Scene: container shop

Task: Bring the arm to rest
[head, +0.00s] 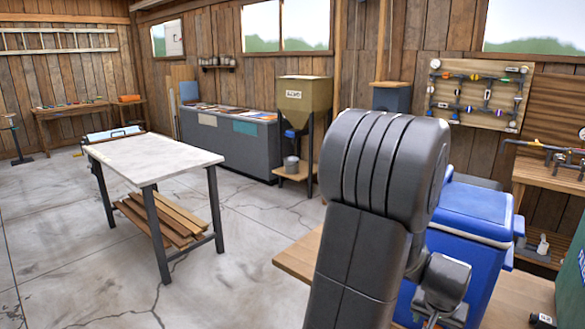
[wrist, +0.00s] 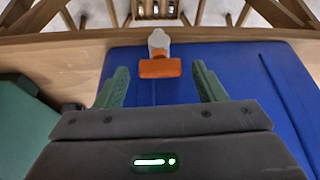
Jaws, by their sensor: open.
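My gripper (wrist: 159,68) shows in the wrist view with its two green fingers spread apart. Nothing touches both fingers. An orange and white object (wrist: 160,69) shows between and just beyond the fingertips, by the edge of a blue surface (wrist: 140,92). I cannot tell how far below the fingers it is. In the head view my dark arm (head: 375,190) stands bent at the centre right, in front of a blue box (head: 475,208). My fingers cannot be made out there.
A wooden bench (head: 300,258) lies beside and behind my arm. A green thing (wrist: 22,130) is close at left in the wrist view. A white-topped table (head: 150,156) stands at left with open floor around it. A hopper (head: 304,100) stands at the back.

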